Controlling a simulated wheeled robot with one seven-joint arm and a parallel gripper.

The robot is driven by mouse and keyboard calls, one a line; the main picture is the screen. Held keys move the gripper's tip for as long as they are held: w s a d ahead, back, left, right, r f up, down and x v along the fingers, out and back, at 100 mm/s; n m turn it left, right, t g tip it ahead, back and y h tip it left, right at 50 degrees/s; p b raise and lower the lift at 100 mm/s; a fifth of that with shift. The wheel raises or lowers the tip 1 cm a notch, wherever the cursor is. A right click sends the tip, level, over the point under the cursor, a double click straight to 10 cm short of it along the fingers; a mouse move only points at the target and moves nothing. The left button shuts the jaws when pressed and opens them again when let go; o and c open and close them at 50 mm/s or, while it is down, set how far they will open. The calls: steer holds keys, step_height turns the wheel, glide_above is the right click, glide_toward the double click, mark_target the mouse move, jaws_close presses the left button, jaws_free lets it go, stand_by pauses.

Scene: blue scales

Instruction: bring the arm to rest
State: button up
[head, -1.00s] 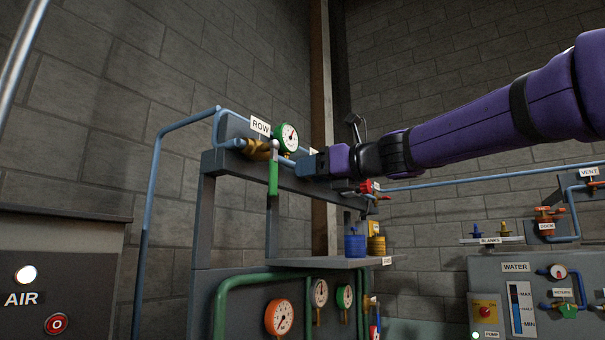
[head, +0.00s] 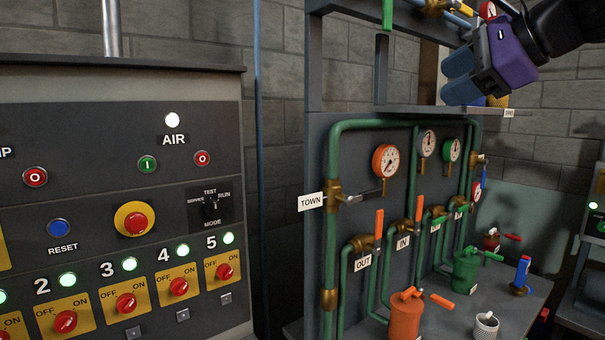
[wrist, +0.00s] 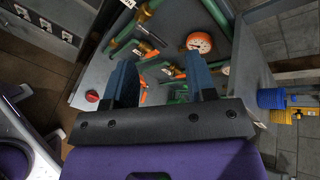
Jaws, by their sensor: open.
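My gripper (head: 461,83) shows at the upper right of the head view, a purple body with blue fingers. It hangs in front of the shelf edge, above and right of the gauges on the pipe panel. In the wrist view, the two blue fingers (wrist: 162,82) stand apart with nothing between them. Beyond them are the green pipes, the orange handles and an orange gauge (wrist: 199,42). No contact between the fingers and the panel is visible.
The pipe panel (head: 350,130) carries gauges and orange lever handles. An orange can (head: 404,318) and a green can (head: 466,270) stand on the bench below. A dark control cabinet (head: 100,140) fills the left. Blue and yellow containers (wrist: 288,105) show right in the wrist view.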

steer(key=s+d+f+n+g+h, duration=0.2)
steer(key=s+f+n, duration=0.6)
steer(key=f, duration=0.4)
steer(key=s+d+f+n+g+h, duration=0.3)
steer(key=s+d+f+n+h, duration=0.2)
steer(key=s+f+n, duration=0.3)
step_height(320, 180, down, 4)
steer(key=shift+s+d+r+n+h, duration=0.1)
steer(key=shift+s+d+n+h, duration=0.2)
steer(key=shift+n, duration=0.8)
